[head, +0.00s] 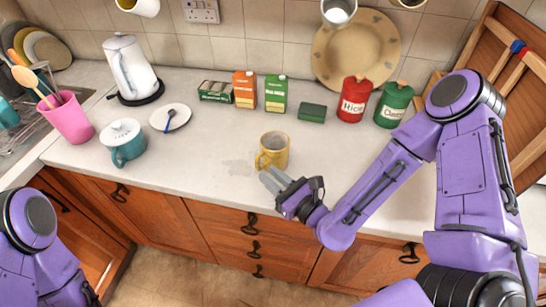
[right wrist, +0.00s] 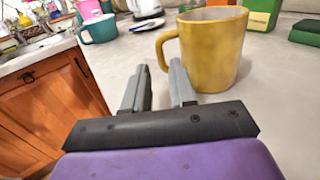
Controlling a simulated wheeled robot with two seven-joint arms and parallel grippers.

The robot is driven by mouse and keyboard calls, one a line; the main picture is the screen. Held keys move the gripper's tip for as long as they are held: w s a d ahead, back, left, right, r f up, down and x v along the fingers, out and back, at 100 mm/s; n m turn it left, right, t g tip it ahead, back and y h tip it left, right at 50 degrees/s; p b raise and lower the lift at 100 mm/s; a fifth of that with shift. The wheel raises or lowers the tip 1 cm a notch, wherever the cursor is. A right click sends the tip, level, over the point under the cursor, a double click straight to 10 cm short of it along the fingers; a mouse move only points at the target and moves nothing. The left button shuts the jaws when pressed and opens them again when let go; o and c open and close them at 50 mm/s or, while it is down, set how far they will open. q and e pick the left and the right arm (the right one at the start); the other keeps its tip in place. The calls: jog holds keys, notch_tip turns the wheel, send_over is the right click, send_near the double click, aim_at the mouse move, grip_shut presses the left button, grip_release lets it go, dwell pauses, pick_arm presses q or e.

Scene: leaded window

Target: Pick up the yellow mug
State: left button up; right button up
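The yellow mug (head: 274,147) stands upright on the white worktop near its front edge, with its handle toward the lower left in the head view. It fills the upper right of the right wrist view (right wrist: 216,50), with its handle on the left. My right gripper (head: 271,178) is just in front of the mug, close to the handle. In the right wrist view its two fingers (right wrist: 160,72) are apart with nothing seen between them. The right finger overlaps the handle's lower part; I cannot tell whether they touch. My left gripper is out of view.
A teal lidded mug (head: 123,143), a saucer (head: 170,118) and a pink pot (head: 67,120) are to the left. Cartons (head: 275,94), a green block (head: 312,112) and a red canister (head: 352,99) stand behind. The worktop around the mug is clear.

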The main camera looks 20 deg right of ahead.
aim_at(258, 164)
jog(key=p+x, duration=0.1)
jog(key=x, duration=0.3)
jog(key=shift+w+r+p, duration=0.15)
jog(key=shift+p, duration=0.15)
jog(key=shift+w+a, duration=0.15)
jog(key=shift+w, duration=0.2)
grip_shut()
